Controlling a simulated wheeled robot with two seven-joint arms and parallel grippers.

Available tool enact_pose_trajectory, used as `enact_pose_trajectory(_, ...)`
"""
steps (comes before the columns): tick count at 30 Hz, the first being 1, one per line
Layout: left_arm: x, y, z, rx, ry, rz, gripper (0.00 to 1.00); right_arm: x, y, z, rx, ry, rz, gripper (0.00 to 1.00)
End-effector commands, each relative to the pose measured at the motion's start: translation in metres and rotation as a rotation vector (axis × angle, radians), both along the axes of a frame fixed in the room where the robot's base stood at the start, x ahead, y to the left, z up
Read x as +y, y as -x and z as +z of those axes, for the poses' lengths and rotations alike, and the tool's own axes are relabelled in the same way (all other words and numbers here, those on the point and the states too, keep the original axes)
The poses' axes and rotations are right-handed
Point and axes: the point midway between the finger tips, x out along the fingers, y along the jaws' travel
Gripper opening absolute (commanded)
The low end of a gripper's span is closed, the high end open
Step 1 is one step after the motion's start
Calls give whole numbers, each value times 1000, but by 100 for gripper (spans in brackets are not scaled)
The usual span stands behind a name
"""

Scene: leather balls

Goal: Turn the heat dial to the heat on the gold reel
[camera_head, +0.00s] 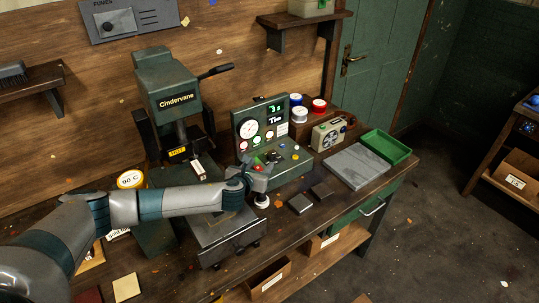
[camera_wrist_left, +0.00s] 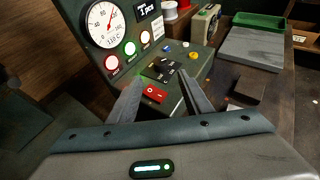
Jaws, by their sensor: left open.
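The gold reel (camera_head: 131,180) stands at the left of the bench in the head view, its white top marked "90 C". The green control box (camera_head: 287,168) stands mid-bench. Its round gauge (camera_wrist_left: 104,24) is marked in C. On its sloping top I see a black plate (camera_wrist_left: 160,69) with dark controls and a red rocker switch (camera_wrist_left: 155,93). I cannot tell clearly which part is the heat dial. My left gripper (camera_head: 264,168) is open over this top, its fingers either side of the switch and plate in the wrist view. My right gripper is out of view.
The Cindervane press (camera_head: 176,98), labelled HOT, stands behind my left arm. Blue, white and red reels (camera_head: 319,104), a radio (camera_head: 329,135), a grey slab (camera_head: 357,167) and a green tray (camera_head: 386,147) lie to the right. Two dark blocks (camera_head: 301,204) lie in front.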

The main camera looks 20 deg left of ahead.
Motion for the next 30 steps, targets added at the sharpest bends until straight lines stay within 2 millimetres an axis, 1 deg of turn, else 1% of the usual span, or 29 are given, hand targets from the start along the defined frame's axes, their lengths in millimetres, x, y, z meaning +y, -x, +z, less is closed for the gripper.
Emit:
enact_pose_trajectory(1,-1,-6,-1,0,0,1,45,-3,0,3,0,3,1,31)
enact_pose_trajectory(6,0,-26,-10,1,0,2,45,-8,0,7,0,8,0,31)
enact_pose_trajectory(12,-1,-48,-18,0,0,1,45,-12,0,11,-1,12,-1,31)
enact_pose_trajectory(24,-1,-87,-36,0,0,2,45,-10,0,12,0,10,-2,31)
enact_pose_trajectory(30,-1,-101,-42,0,0,1,45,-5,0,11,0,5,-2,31)
